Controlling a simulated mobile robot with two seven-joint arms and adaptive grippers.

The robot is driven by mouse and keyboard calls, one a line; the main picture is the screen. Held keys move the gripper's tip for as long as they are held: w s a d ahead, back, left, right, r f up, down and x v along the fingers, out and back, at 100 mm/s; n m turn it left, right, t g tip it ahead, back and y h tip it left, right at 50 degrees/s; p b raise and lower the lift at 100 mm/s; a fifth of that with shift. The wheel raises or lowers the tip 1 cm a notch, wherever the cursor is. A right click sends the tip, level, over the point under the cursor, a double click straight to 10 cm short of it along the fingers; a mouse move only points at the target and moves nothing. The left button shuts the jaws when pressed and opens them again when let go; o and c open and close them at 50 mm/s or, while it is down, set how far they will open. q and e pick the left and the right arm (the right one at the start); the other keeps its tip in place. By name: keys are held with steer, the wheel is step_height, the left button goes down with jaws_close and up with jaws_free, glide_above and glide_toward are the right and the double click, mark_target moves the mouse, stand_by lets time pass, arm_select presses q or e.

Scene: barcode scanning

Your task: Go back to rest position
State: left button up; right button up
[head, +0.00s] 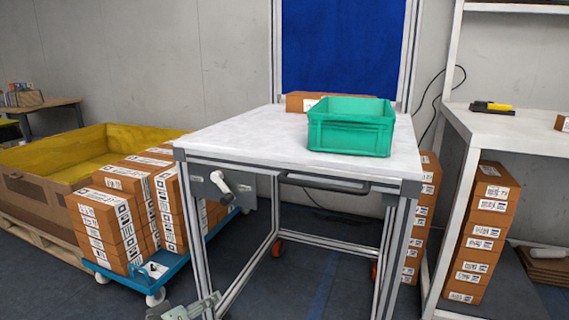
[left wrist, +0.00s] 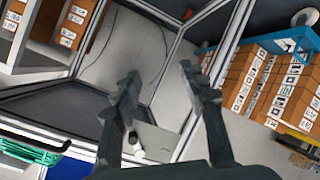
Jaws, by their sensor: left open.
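My left gripper (head: 192,308) shows only in part at the bottom edge of the head view, low in front of the table's left front leg. In the left wrist view its two fingers (left wrist: 158,80) stand apart with nothing between them, so it is open and empty. The white worktable (head: 235,135) carries a green crate (head: 350,135) on its right half. A brown box (head: 303,101) lies behind the crate, partly hidden by it. My right gripper is in neither view.
A blue cart (head: 160,272) with stacked boxes stands left of the table, before a yellow-lined bin (head: 55,158). More boxes (head: 487,230) are stacked under the right-hand shelf. A black and yellow device (head: 492,107) lies on that shelf. The table's left half is clear.

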arm_select(q)
steer(key=s+a+f+m+g+y, duration=0.2)
steer(key=s+f+g, duration=0.1)
steer(key=s+f, duration=0.4)
steer(key=s+a+f+m+g+y, duration=0.1)
steer(key=s+f, duration=0.5)
steer(key=s, duration=0.7)
steer(key=s+a+f+m+g+y, duration=0.2)
steer(key=s+a+f+g, duration=0.1)
steer(key=s+f+g, duration=0.2)
steer(key=s+f, duration=0.2)
steer(key=s, duration=0.2)
steer(key=shift+s+a+f+m+y, duration=0.3)
steer(key=shift+s+a, duration=0.05)
steer(key=shift+s, duration=0.05)
